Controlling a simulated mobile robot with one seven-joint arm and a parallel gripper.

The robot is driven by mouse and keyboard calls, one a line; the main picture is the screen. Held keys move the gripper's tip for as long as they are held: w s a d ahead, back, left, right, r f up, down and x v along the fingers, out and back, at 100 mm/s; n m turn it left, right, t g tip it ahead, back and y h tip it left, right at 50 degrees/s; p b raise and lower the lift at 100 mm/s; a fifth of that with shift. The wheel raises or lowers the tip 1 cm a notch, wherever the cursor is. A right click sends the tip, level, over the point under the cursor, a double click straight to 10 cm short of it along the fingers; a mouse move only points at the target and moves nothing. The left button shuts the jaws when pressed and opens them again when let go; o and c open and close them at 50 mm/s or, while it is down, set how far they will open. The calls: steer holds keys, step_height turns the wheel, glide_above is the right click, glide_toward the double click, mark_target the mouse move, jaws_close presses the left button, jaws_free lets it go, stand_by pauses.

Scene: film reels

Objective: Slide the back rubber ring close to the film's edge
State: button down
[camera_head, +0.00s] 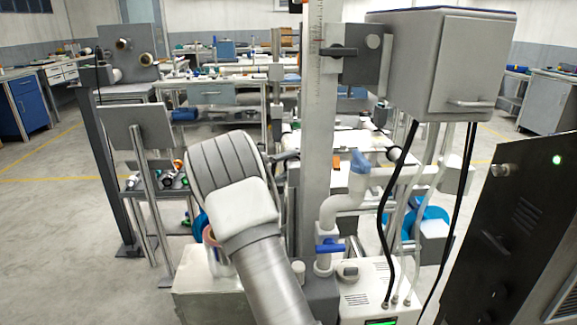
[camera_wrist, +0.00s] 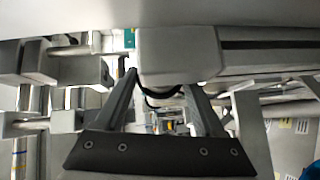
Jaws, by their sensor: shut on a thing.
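In the wrist view my gripper (camera_wrist: 160,80) shows two dark fingers reaching up from a black base, a gap between them. A thin black curved band (camera_wrist: 162,94), which looks like a rubber ring, spans the gap below a grey body (camera_wrist: 180,60). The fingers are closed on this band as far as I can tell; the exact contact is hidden. In the head view my arm covers the gripper and the ring. A roll with a reddish rim (camera_head: 209,236) shows partly behind the arm; I cannot tell whether it is the film.
A grey post (camera_head: 322,130) and a grey box (camera_head: 445,65) with hanging black cables stand right of my arm. White pipes with a blue handle (camera_head: 330,247) are close by. A rack with small rolls (camera_head: 165,180) stands left. Open floor (camera_head: 60,230) lies further left.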

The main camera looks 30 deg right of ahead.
steer(key=shift+w, duration=0.1)
steer(key=shift+w+d, duration=0.3)
steer(key=shift+w, duration=0.35)
steer(key=shift+w+d, duration=0.35)
steer(key=shift+w, duration=0.25)
steer(key=shift+w+d, duration=0.3)
steer(key=shift+w, duration=0.35)
jaws_free()
steer(key=p+v, duration=0.3)
steer(key=v, duration=1.4)
steer(key=shift+a, duration=0.2)
steer(key=shift+s, duration=0.15)
